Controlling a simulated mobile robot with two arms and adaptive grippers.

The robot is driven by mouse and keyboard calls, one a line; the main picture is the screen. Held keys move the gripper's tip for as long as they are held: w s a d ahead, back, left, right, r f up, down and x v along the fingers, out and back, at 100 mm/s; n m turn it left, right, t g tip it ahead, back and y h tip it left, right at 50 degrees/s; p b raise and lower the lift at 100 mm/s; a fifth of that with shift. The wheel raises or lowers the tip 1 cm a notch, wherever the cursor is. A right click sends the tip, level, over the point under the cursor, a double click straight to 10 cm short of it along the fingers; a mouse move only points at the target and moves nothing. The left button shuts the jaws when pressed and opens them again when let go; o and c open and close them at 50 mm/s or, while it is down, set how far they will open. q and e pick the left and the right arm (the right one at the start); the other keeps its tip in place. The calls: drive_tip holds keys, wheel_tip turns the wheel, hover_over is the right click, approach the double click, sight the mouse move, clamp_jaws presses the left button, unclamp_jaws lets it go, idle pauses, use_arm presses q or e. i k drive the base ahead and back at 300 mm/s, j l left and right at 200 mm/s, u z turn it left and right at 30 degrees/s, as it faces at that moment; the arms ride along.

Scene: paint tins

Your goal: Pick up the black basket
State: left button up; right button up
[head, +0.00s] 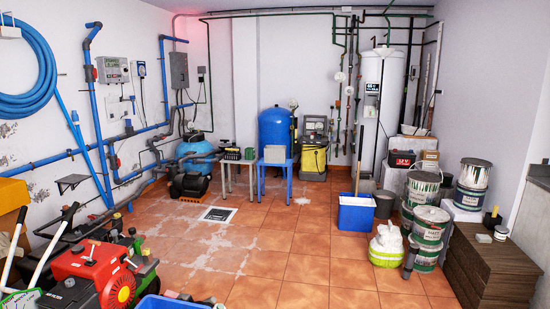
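No thing is plainly a black basket at this distance. A small dark, basket-like item (232,154) sits on a grey stool near the back wall; its details are too small to tell. Neither of my grippers shows in the head view.
A red machine (92,279) fills the lower left. A blue bin (165,302) is at the bottom edge. The central tiled floor is clear.

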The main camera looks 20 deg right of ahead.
sight(234, 156)
drive_tip(key=i+l+z, duration=0.35)
drive_tip(key=i, duration=0.15)
drive_tip(key=i+l+z, duration=0.15)
drive_tip(key=i+z, duration=0.15)
drive_tip(key=i, duration=0.2)
drive_tip(key=i+z, duration=0.3)
drive_tip(key=i, duration=1.6)
drive_tip(key=i+u, duration=0.2)
drive_tip(key=i, duration=0.3)
drive_tip(key=i+u, duration=0.25)
drive_tip(key=i, duration=0.25)
drive_tip(key=i+l+u, duration=0.2)
drive_tip(key=i, duration=0.25)
drive_tip(key=i+l+u, duration=0.2)
drive_tip(key=i, duration=0.3)
drive_tip(key=i+j+u, duration=0.25)
drive_tip(key=i+u, duration=0.15)
drive_tip(key=i, duration=0.35)
drive_tip(key=i+u, duration=0.35)
drive_tip(key=i, duration=0.45)
drive_tip(key=i+l+u, duration=0.25)
drive_tip(key=i+u, duration=0.15)
drive_tip(key=i, duration=0.35)
